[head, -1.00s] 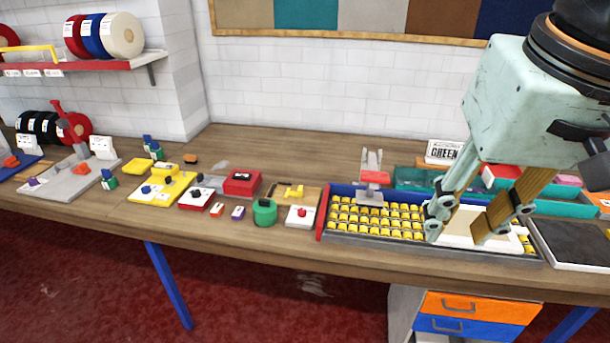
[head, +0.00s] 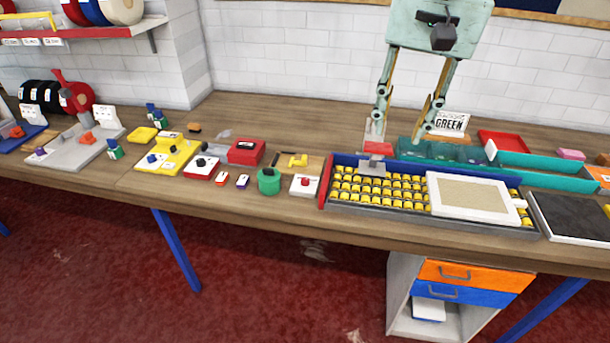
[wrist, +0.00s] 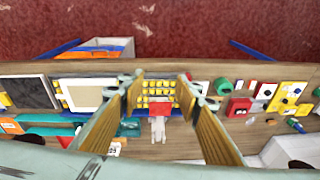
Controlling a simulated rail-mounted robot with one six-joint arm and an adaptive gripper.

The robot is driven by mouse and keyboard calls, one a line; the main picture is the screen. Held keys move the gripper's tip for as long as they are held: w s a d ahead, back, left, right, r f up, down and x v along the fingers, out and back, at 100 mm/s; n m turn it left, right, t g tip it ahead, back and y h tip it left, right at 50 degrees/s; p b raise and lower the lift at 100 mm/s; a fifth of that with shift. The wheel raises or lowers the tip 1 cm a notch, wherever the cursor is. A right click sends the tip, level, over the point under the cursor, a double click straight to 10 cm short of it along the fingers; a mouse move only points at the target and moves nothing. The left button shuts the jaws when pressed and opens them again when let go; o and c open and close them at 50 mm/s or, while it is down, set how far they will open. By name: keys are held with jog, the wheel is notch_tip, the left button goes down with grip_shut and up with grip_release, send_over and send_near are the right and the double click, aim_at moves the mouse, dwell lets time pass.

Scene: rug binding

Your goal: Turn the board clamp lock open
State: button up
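The board clamp (head: 376,149) has a red block, an upright pale lever and a grey base (head: 371,168) at the back left of the roller bed. Its red block also shows in the wrist view (wrist: 160,109), seen between my fingers. A white-framed board with a beige face (head: 470,194) lies flat on the right part of the bed, apart from the clamp. My gripper (head: 401,140) is open and points down, with nothing seen between its fingertips in the head view. Its left finger overlaps the clamp's lever there; I cannot tell whether they touch.
The bed of yellow rollers (head: 383,187) has a blue back rail and a red left end. Teal trays (head: 545,166) and a "GREEN" sign (head: 449,123) stand behind it. A green round container (head: 268,181) and a red-knobbed white box (head: 304,185) stand left.

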jog(key=w+a+f+m+p, duration=0.1)
jog(key=w+a, duration=0.1)
jog(key=w, duration=0.3)
jog(key=w+a+f, duration=0.2)
jog(key=w, duration=0.2)
jog(key=m+g+p, duration=0.2)
jog(key=m+p, duration=0.2)
send_over(305, 179)
notch_tip(305, 179, down, 24)
jog(key=r, duration=0.1)
jog(key=shift+w+a+f+g+h, duration=0.15)
jog(key=shift+a+f+g+h, duration=0.15)
jog(key=shift+f, duration=0.25)
jog(key=shift+d+f, duration=0.1)
jog(key=shift+f, duration=0.05)
jog(key=shift+s+d+f+p, duration=0.1)
jog(key=shift+f+p, duration=0.1)
jog(key=shift+f, duration=3.15)
jog(key=shift+s+d+f+p, duration=0.1)
jog(key=shift+f+p, duration=0.1)
jog(key=shift+f, duration=3.15)
